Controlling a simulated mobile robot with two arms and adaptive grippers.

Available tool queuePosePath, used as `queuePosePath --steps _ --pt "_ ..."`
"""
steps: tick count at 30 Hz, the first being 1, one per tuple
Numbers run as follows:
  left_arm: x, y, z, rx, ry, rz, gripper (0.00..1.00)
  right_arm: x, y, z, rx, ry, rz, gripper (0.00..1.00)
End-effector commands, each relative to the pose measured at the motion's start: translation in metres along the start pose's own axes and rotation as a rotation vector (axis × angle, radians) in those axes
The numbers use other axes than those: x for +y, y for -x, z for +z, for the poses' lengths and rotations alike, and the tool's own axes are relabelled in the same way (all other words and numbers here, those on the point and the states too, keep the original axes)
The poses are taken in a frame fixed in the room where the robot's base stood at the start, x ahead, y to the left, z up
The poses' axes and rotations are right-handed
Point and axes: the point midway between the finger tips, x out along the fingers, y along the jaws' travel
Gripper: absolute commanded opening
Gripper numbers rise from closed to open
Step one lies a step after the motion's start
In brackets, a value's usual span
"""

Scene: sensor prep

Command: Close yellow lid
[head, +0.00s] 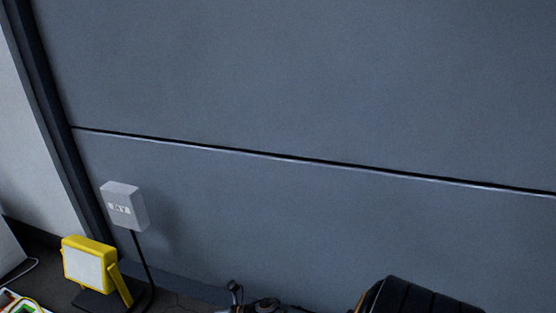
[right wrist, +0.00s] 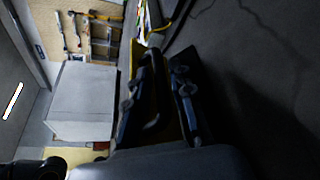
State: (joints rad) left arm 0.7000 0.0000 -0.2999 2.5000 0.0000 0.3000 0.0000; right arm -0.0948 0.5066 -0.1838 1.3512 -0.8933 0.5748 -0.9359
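My left gripper is not in view.
In the head view, a yellow work light (head: 90,264) stands at the lower left beside a grey wall box (head: 124,206) with a hanging cable. A black ribbed object (head: 415,297) shows at the bottom. In the right wrist view are a white box (right wrist: 82,100) and a tool board (right wrist: 55,25).

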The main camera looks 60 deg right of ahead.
Motion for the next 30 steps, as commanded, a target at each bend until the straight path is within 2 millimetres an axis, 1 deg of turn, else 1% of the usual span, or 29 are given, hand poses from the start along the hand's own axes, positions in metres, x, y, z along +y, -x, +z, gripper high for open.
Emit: queuePosePath --steps 1,3,8,14,16,30 --pt "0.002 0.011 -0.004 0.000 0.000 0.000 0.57 -0.009 -0.002 -0.003 0.000 -0.034 0.014 0.22" --pt "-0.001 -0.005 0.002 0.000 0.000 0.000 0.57 0.000 0.013 0.002 0.002 -0.040 0.013 0.22" --pt "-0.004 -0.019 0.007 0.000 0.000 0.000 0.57 0.000 0.040 0.002 0.001 -0.038 0.011 0.22" --pt "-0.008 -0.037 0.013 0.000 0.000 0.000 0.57 0.000 0.079 0.002 0.002 -0.035 0.010 0.22" --pt "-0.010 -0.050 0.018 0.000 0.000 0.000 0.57 0.006 0.080 0.008 -0.014 -0.076 -0.003 0.22" --pt "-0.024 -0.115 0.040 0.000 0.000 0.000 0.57 0.019 0.099 0.023 -0.110 -0.356 -0.121 0.22"
